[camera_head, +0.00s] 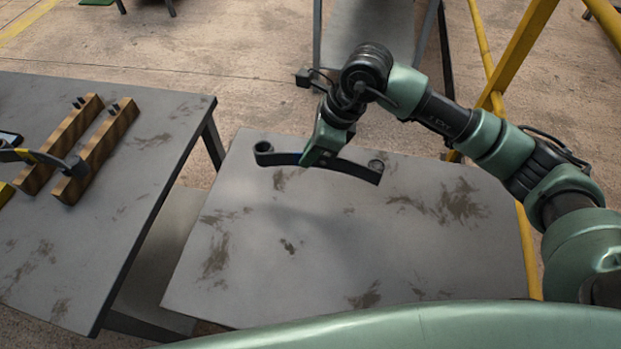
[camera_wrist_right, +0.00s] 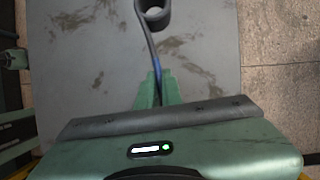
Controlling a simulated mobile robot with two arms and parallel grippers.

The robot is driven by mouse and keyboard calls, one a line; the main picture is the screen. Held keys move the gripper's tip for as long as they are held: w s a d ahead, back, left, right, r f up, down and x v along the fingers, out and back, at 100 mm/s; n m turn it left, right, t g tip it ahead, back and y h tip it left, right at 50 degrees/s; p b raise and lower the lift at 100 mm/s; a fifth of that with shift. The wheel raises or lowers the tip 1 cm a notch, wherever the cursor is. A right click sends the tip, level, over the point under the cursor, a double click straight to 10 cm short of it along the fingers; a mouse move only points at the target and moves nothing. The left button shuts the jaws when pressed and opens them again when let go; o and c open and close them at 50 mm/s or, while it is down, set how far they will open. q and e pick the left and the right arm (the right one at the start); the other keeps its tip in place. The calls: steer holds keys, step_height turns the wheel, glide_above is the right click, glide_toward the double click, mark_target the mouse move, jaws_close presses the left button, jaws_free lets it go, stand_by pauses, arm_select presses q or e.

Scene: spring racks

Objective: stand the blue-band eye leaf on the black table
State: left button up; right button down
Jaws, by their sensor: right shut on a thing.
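The blue-band eye leaf (camera_head: 345,167) is a dark, slightly curved spring strip with a rolled eye at its end. My right gripper (camera_head: 318,158) is shut on it near mid-length, above the far part of the grey table. The strip is on edge, its length running across the picture. In the right wrist view, the leaf (camera_wrist_right: 150,42) runs away from the fingers (camera_wrist_right: 157,92), with a blue band close to them and an open eye at the far end. I cannot tell whether its lower edge touches the table. My left gripper is not in view.
The grey, stained table (camera_head: 300,270) is otherwise bare. A yellow rail (camera_head: 525,245) stands on the right.

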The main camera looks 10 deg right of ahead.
step_height(320, 180, down, 9)
steer(key=shift+f+p, duration=0.15)
steer(key=shift+p, duration=0.2)
steer(key=shift+f, duration=0.25)
steer(key=shift+f, duration=0.15)
steer(key=c, duration=1.6)
jaws_free()
